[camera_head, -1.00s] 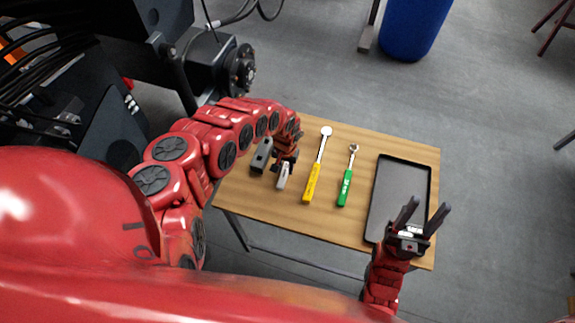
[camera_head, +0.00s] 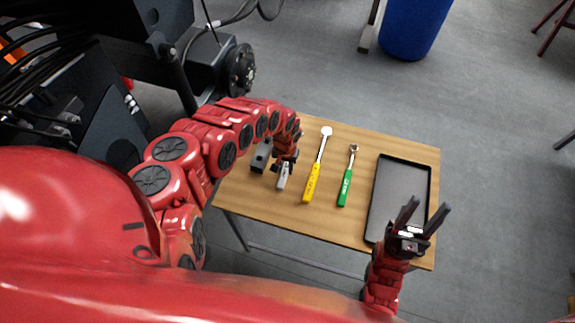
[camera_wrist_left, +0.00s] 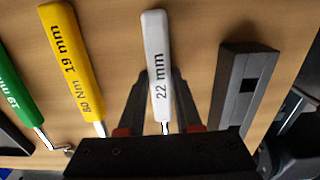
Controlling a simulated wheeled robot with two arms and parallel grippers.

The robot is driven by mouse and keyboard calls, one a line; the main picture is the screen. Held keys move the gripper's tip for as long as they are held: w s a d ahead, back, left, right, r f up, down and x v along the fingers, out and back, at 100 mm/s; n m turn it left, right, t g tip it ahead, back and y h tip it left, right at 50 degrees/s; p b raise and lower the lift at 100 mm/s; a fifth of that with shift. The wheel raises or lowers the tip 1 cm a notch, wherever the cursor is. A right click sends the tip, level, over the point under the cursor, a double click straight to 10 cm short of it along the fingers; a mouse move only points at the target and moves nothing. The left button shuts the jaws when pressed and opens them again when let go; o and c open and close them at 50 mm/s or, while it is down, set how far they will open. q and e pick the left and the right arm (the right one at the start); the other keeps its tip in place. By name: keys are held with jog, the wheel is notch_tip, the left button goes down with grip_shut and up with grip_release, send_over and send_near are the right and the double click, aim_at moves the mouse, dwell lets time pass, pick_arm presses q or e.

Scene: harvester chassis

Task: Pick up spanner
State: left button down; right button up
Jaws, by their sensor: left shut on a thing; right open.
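A spanner with a light grey handle (camera_head: 284,177) marked 22 mm lies at the left part of the wooden table; its handle shows in the left wrist view (camera_wrist_left: 157,58). My left gripper (camera_head: 285,160) is over it and shut on it near the handle's lower end in the wrist view (camera_wrist_left: 165,122). The spanner's head is hidden by the gripper. A yellow-handled spanner (camera_head: 312,183) marked 19 mm and a green-handled one (camera_head: 345,187) lie to the right. My right gripper (camera_head: 423,214) is open and empty by the tray's near right corner.
A black tray (camera_head: 430,180) sits at the table's right side. A dark grey block (camera_head: 261,155) stands just left of my left gripper. Bare wood (camera_head: 320,222) lies at the table's front. A dark machine with a hub (camera_head: 240,70) stands behind left.

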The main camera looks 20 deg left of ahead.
pick_arm(q)
jog(key=shift+r, duration=0.15)
dwell(0.4)
jog(key=shift+r, duration=0.2)
notch_tip(320, 180, up, 9)
jog(key=shift+r, duration=0.2)
dwell(0.3)
jog(key=c, duration=1.2)
grip_release()
grip_shut()
